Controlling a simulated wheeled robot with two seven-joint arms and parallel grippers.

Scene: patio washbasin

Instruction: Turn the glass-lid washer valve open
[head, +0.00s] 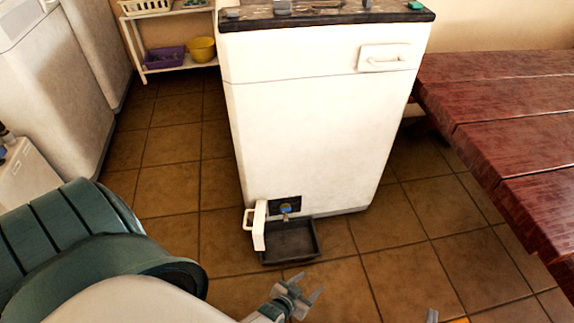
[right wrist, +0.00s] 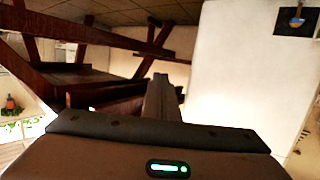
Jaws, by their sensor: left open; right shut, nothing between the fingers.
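The white washer (head: 310,120) stands in the middle of the head view. Low on its front, a small hatch door (head: 260,226) stands open beside a dark recess. In the recess is the valve (head: 286,208), with a blue part; it also shows at the upper right of the right wrist view (right wrist: 297,21). The valve's exact turn is too small to tell. My left gripper (head: 308,284) is open and empty, below and in front of the valve, apart from it. My right gripper (right wrist: 161,78) is shut and empty, right of the valve in the head view, where only its tip shows.
A black tray (head: 291,258) lies on the tiled floor under the recess. A red wooden table (head: 500,100) stands at the right. A shelf with a purple basket (head: 165,57) and yellow bowl (head: 201,49) stands behind.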

